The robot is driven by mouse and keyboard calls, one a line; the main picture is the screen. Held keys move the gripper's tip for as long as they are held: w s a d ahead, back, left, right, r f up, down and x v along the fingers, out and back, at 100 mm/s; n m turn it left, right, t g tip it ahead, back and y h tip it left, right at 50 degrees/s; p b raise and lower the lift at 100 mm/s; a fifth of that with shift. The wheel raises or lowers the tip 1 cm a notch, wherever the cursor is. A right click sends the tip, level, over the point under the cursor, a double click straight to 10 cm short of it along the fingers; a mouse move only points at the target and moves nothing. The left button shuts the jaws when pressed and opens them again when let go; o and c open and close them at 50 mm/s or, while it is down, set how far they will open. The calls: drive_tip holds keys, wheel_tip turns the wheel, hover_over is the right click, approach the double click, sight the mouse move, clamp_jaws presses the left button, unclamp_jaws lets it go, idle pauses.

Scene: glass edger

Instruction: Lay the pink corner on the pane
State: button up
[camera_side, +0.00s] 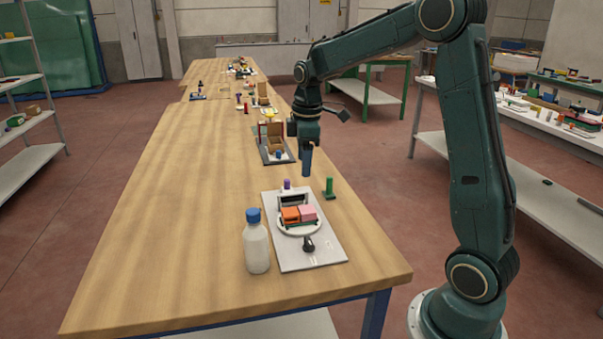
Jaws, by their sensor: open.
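A small pink block (307,212), which looks like the pink corner, sits beside an orange block (290,215) on a round white holder (285,230). The holder is on a light grey board (327,254) near the front end of the table. I cannot clearly make out a glass pane, nor whether the pink block rests on one. My gripper (306,174) points down above and behind the holder, apart from the pink block. It is open, with nothing seen in it; from this side its fingers overlap, hiding the gap.
A clear bottle with a blue cap (256,246) stands left of the board. A green post (329,189) stands to its right, and a black knob (308,244) is at its front. Several small fixtures line the table behind. The left side of the wooden table (170,230) is clear.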

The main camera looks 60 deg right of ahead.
drive_tip(key=s+a+r+m+t, duration=0.2)
drive_tip(key=s+a+r+m, duration=0.2)
drive_tip(key=s+a+r, duration=0.55)
drive_tip(key=s+a+f+m+t, duration=0.1)
drive_tip(key=s+a, duration=0.2)
drive_tip(key=s, duration=0.3)
drive_tip(key=s+a+f+m+t, duration=0.1)
drive_tip(key=s+a+f+m, duration=0.1)
drive_tip(key=s, duration=0.5)
drive_tip(key=shift+s+a+f+m+t, duration=0.15)
drive_tip(key=shift+s+a+m+t, duration=0.15)
drive_tip(key=shift+a, duration=0.3)
drive_tip(key=shift+w, duration=0.1)
